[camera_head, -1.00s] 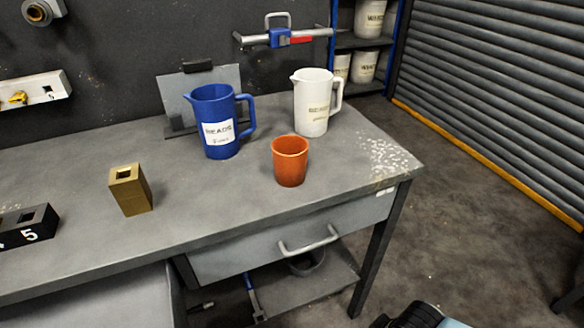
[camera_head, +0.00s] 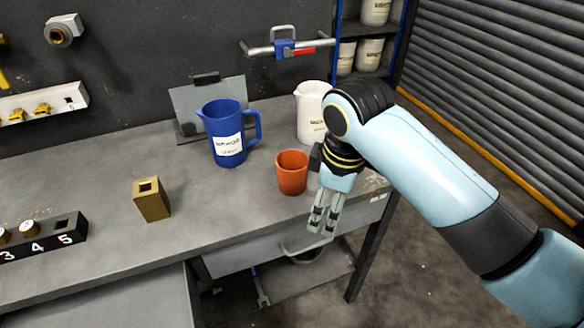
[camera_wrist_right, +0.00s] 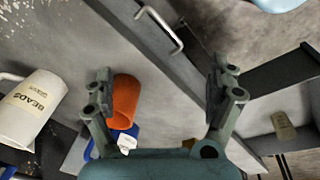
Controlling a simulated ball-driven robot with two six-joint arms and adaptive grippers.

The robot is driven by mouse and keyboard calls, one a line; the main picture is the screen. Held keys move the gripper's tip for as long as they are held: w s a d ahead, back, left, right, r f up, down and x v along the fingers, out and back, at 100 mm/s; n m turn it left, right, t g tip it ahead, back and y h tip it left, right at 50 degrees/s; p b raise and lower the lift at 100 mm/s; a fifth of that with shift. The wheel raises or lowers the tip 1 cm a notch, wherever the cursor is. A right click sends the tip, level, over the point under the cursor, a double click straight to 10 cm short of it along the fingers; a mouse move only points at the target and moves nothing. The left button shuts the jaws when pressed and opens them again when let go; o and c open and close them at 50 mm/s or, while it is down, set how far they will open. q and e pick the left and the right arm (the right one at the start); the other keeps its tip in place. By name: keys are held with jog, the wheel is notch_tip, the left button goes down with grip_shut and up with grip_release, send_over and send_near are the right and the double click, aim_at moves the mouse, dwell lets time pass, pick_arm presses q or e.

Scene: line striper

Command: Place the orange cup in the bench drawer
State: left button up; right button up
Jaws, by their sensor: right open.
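The orange cup (camera_head: 292,172) stands upright on the bench top near its front edge, and it shows in the wrist view (camera_wrist_right: 126,100) beside one finger. The bench drawer (camera_head: 240,254) is under the bench top and looks shut. Its bar handle (camera_head: 300,254) is partly behind my right gripper and shows clear in the wrist view (camera_wrist_right: 160,27). My right gripper (camera_head: 322,226) is open and empty, pointing down in front of the bench edge, right of the cup and just above the handle. It is apart from the cup. My left gripper is out of view.
A blue jug (camera_head: 226,135) stands behind the cup to the left. A white jug (camera_head: 310,112) is partly hidden behind my right arm. A brass block (camera_head: 151,200) and a black numbered rack (camera_head: 45,238) are on the left. The bench top between is clear.

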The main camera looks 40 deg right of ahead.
aim_at(292, 175)
jog(key=w+d+r+n+g, duration=0.1)
jog(key=w+r+n, duration=0.1)
jog(key=w+n, duration=0.35)
jog(key=w+r+n+g, duration=0.1)
jog(key=w+r+n, duration=0.15)
jog(key=w, duration=0.55)
jog(key=shift+m+y, duration=0.4)
notch_tip(292, 175, down, 10)
jog(key=shift+d+f+p, duration=0.1)
jog(key=shift+p, duration=0.3)
jog(key=c, duration=1.3)
